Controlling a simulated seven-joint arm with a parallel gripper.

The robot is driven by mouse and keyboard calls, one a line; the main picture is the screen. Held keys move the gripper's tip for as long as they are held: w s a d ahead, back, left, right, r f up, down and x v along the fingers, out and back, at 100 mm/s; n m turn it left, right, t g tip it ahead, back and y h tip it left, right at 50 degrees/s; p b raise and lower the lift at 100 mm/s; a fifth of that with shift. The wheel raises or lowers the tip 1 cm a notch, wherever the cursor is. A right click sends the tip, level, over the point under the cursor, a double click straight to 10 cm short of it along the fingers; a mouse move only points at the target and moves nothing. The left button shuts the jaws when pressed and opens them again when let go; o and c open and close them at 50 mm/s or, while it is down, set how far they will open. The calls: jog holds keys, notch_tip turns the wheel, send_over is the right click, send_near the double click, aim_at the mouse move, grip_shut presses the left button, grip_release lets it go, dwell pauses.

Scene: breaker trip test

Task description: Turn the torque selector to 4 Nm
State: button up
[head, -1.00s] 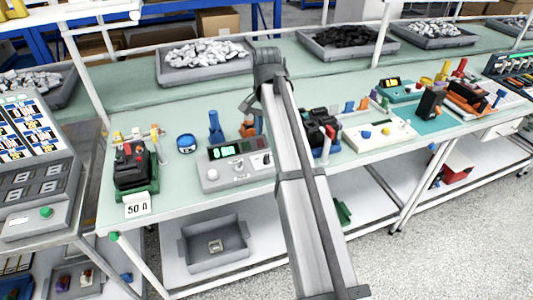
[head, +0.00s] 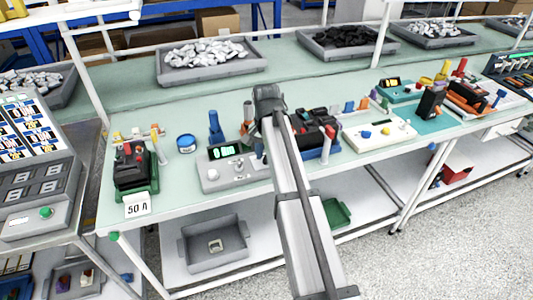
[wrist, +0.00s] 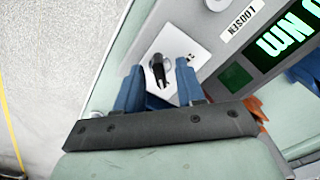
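The grey torque tester (head: 210,180) stands near the front edge of the bench, with a lit green display (head: 222,152). The wrist view shows part of the display (wrist: 285,40), with "Nm" readable and the number cut off. The torque selector (wrist: 158,68) is a dark pointer knob on a white plate (wrist: 178,45), beside a "LOOSEN" label. My gripper (wrist: 158,84) is open, its two blue fingers apart on either side of the knob in the picture. I cannot tell whether they touch it.
A breaker in a green holder (head: 135,170) with a "50 A" card stands to the left. A blue tape roll (head: 186,143) and a blue upright (head: 215,128) are close by. A dark and blue fixture (head: 318,135) stands right of my arm.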

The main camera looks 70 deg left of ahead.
jog(key=shift+c, duration=0.4)
grip_shut()
jog(key=n, duration=0.4)
jog(key=shift+n, duration=2.3)
jog(key=shift+o, duration=0.4)
grip_release()
